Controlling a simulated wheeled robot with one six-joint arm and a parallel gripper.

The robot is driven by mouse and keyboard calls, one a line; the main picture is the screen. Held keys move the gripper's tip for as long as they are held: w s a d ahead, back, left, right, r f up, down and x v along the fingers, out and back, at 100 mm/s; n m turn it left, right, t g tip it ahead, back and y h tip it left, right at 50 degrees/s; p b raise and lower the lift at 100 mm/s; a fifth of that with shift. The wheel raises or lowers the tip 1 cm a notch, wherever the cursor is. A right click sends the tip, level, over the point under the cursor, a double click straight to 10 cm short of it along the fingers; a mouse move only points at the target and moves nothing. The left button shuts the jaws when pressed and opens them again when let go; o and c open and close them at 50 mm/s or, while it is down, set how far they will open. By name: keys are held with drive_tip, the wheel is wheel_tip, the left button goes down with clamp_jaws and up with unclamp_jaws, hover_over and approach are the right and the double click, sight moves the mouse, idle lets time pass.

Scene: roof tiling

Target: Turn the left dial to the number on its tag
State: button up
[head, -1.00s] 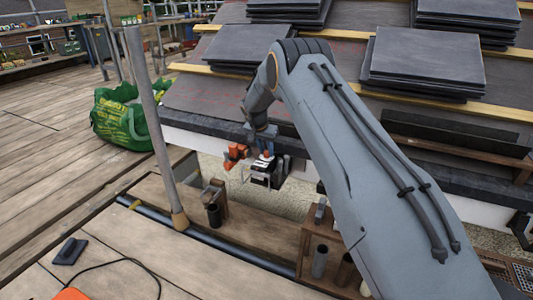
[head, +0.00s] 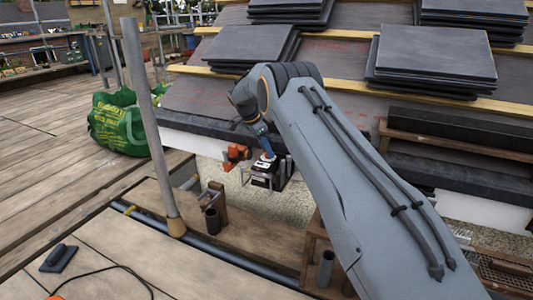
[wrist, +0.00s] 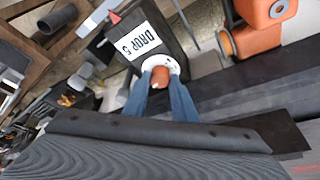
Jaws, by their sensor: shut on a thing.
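My gripper (wrist: 165,95) has two blue fingers, shut on a small orange-brown knob (wrist: 161,76) at the middle of a white round dial (wrist: 176,66). The dial sits at the end of a dark box (wrist: 165,32). A white tag (wrist: 146,38) on the box reads "DROP 5", seen upside down. A red pointed piece (wrist: 114,18) shows beside the box. The fingers hide part of the dial, and I cannot read its numbers. In the head view, my gripper (head: 266,147) is over the dark box (head: 263,180), below the roof edge.
An orange tool-like object (head: 236,154) stands close left of the box. A dark roof edge (head: 205,124) and stacked slates (head: 430,58) lie behind.

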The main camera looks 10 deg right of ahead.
drive_tip(key=shift+f, duration=0.1)
idle(0.4)
drive_tip(key=o, duration=1)
drive_tip(key=shift+o, duration=0.2)
drive_tip(key=shift+r, duration=0.2)
drive_tip(key=p+v, duration=0.2)
drive_tip(key=v, duration=0.5)
drive_tip(key=shift+a+r, duration=0.2)
drive_tip(key=shift+a, duration=0.05)
